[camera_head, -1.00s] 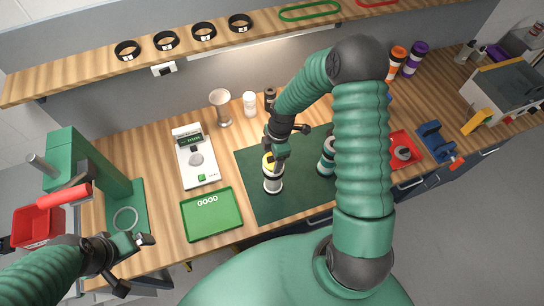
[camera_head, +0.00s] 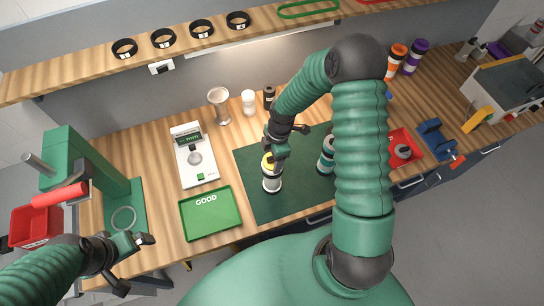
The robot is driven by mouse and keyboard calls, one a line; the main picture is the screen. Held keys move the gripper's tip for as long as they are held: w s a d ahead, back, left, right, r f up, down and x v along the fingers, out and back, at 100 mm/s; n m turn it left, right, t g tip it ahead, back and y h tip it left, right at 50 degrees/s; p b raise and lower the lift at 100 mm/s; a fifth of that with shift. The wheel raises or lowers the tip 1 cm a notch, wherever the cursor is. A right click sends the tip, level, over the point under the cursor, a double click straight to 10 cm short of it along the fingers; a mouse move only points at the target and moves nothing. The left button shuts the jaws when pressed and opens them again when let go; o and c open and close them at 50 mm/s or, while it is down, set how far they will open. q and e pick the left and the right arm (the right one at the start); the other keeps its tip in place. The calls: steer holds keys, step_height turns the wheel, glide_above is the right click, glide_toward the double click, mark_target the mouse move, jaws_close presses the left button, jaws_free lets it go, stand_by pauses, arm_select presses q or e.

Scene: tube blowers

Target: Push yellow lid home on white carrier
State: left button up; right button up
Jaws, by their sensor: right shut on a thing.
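The white carrier (camera_head: 272,183) stands upright on the dark green mat (camera_head: 252,206) near its left side, with a dark band round it. The yellow lid (camera_head: 267,164) shows at its top, partly hidden by my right gripper. My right gripper (camera_head: 270,156) points down from above and is shut on the yellow lid. I cannot tell whether a gap is left between lid and carrier. My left gripper (camera_head: 133,264) is at the lower left, away from the carrier, with its fingers apart and nothing between them.
A teal-banded carrier (camera_head: 326,155) stands on the mat beside my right arm. The green GOOD tray (camera_head: 211,231) and a scale (camera_head: 194,165) lie left of the mat. A green press (camera_head: 95,170) stands further left. A red tray (camera_head: 413,157) and a blue vise (camera_head: 433,138) are at right.

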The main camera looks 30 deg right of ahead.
steer(key=shift+s+d+f, duration=0.1)
steer(key=shift+d+f, duration=0.15)
steer(key=shift+f, duration=0.15)
steer(key=o, duration=1.4)
steer(key=shift+a+r, duration=0.1)
steer(key=shift+a, duration=0.05)
steer(key=r+b, duration=0.1)
steer(key=r, duration=0.4)
steer(key=d+r+b, duration=0.1)
steer(key=r, duration=0.5)
steer(key=d+r+b, duration=0.1)
steer(key=r+b, duration=0.1)
steer(key=r, duration=0.3)
steer(key=shift+r, duration=0.3)
steer(key=shift+d, duration=0.1)
